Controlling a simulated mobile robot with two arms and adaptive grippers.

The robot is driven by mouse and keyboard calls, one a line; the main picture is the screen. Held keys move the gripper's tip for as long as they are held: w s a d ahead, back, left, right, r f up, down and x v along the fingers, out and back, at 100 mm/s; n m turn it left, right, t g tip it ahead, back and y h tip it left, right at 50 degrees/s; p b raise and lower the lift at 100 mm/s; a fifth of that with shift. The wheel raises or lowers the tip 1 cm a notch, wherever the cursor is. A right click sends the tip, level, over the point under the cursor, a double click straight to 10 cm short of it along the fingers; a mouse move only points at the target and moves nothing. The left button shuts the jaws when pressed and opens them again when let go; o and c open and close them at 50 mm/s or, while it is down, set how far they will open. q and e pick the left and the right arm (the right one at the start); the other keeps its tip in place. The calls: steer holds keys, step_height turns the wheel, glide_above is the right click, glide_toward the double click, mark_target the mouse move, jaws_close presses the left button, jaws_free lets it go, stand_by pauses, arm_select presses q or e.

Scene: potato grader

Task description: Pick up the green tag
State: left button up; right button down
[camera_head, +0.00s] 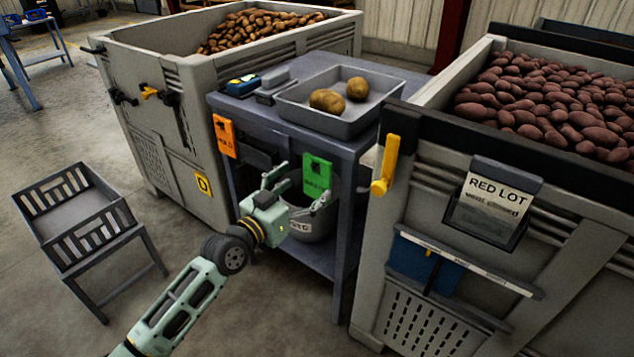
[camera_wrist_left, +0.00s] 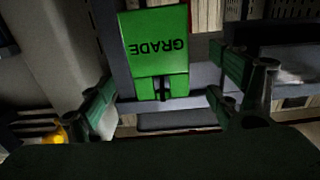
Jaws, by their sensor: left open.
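The green tag (camera_head: 317,177) hangs on the front edge of the grey table, to the right of an orange tag (camera_head: 224,136). In the left wrist view the green tag (camera_wrist_left: 157,45) appears upside down with the word GRADE, between and beyond the two fingers. My left gripper (camera_head: 296,187) is open and empty, in front of the table and close to the green tag. Its fingers also show in the left wrist view (camera_wrist_left: 165,92), apart on either side, and I see no contact with the tag. My right gripper is out of view.
The grey table (camera_head: 345,147) carries a tray (camera_head: 294,114) with two potatoes. A bucket (camera_head: 309,226) stands under it. A potato crate (camera_head: 142,63) is at left, and the red lot crate (camera_head: 440,232) with a yellow handle (camera_head: 385,165) is close at right.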

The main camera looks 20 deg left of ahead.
mark_target(316, 175)
arm_select(q)
steer(key=x, duration=0.4)
steer(key=shift+s+r, duration=0.1)
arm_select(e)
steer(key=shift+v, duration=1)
arm_select(q)
steer(key=c, duration=1.2)
steer(key=shift+c, duration=0.2)
steer(key=shift+r, duration=0.2)
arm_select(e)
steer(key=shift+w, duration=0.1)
